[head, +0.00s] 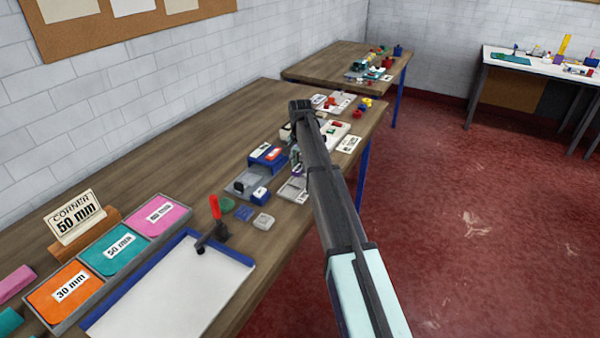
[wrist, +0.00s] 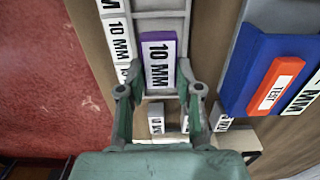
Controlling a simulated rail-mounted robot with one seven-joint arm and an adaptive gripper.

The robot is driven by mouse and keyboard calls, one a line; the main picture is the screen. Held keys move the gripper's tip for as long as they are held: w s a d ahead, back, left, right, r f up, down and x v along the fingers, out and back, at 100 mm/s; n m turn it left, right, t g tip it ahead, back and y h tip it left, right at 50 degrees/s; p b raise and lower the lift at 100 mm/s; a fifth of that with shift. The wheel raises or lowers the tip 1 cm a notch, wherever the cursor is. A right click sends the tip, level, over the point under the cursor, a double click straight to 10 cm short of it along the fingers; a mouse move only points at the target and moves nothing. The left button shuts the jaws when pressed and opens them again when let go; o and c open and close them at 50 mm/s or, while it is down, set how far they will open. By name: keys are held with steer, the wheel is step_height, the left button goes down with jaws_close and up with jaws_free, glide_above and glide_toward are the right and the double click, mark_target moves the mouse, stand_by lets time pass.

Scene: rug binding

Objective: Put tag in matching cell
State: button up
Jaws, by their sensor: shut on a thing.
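A purple tag (wrist: 158,62) with a white "10 MM" label lies between my fingertips in the wrist view. My gripper (wrist: 157,75) is shut on it by its sides. The tag is over or in a cell of a pale grey tray (wrist: 160,25); I cannot tell whether it rests on the cell floor. White labels (wrist: 114,35) run along the tray's left side, and at least one reads "10 MM". In the head view my arm hides most of the gripper, and the grey tray (head: 291,192) shows at the table's right edge.
A blue holder (wrist: 246,65) with a red "TEST" tag (wrist: 270,85) stands close to the right of the tray. Small labelled blocks (wrist: 157,118) lie near the fingers. A red-handled tool (head: 214,208) stands by a white board (head: 170,290). Bare wood lies along the wall.

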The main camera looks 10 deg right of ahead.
mark_target(300, 166)
steer(key=shift+f+p, duration=0.45)
steer(key=shift+f, duration=1.55)
steer(key=shift+f, duration=0.1)
steer(key=o, duration=1)
step_height(300, 166, up, 12)
steer(key=b, duration=0.2)
steer(key=shift+b, duration=0.4)
